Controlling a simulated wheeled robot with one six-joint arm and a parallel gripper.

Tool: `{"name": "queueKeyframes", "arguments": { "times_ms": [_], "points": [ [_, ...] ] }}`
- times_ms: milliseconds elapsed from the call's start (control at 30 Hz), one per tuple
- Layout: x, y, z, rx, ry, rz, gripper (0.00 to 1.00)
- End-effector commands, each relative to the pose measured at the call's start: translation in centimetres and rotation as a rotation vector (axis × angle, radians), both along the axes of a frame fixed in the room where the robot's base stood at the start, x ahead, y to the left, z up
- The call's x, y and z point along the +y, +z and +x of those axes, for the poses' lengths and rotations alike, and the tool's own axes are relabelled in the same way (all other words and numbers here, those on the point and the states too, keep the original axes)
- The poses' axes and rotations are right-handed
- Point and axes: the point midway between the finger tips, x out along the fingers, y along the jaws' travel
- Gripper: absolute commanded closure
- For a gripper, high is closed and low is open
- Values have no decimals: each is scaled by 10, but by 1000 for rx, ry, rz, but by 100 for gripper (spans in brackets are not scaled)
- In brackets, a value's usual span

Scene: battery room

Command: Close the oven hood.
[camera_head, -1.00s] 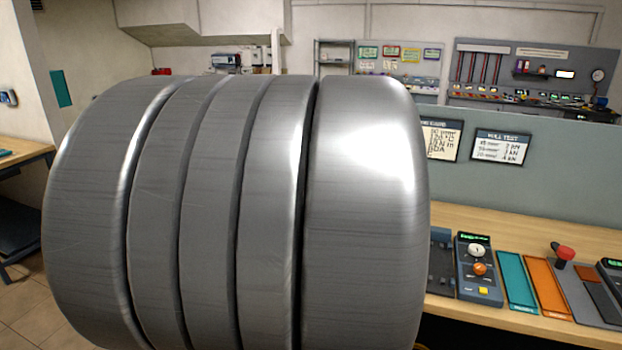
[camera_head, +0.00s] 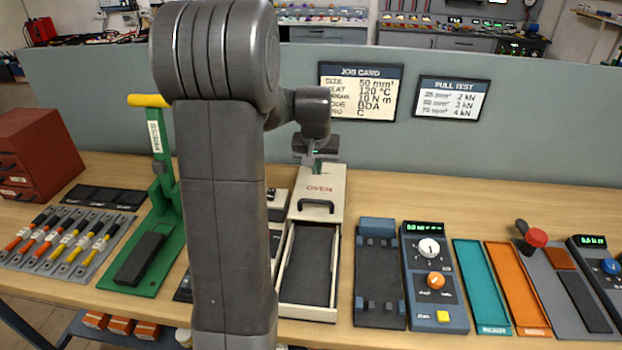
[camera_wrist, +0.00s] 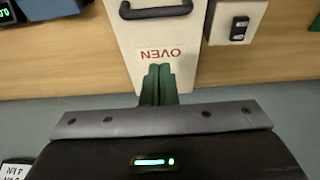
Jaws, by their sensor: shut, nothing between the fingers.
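The oven is a narrow cream box on the bench in the head view. Its cream hood (camera_head: 321,186), marked OVEN with a black handle, sits at the far end. The hood also shows in the wrist view (camera_wrist: 190,30). In front of it the oven's dark grey bed (camera_head: 309,265) lies uncovered between low cream walls. My gripper (camera_head: 316,168) is over the hood's far end, behind the handle. In the wrist view its green fingers (camera_wrist: 158,72) are together and empty, close to the OVEN label. I cannot tell whether they touch the hood.
My arm hides part of the bench left of the oven. A green press (camera_head: 158,210) stands left. A dark cradle (camera_head: 380,280) and a dial unit (camera_head: 434,285) are close on the right, then teal and orange trays. A grey partition (camera_head: 500,150) stands behind the bench.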

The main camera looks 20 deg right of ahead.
Motion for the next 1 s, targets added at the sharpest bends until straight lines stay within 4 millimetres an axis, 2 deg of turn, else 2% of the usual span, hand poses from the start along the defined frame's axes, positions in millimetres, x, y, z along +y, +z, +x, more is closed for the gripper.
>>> {"name": "queueKeyframes", "arguments": {
  "times_ms": [133, 267, 700, 800, 1000],
  "points": [
    [-5, -6, 3, -1, -6, 0, 100],
    [-7, -22, 7, 1, -5, 2, 100],
    [-19, -97, 27, 2, -4, 1, 100],
    [-11, -89, 14, -2, -4, -1, 100],
    [-1, -87, -2, -3, -4, -1, 100]
  ]
}}
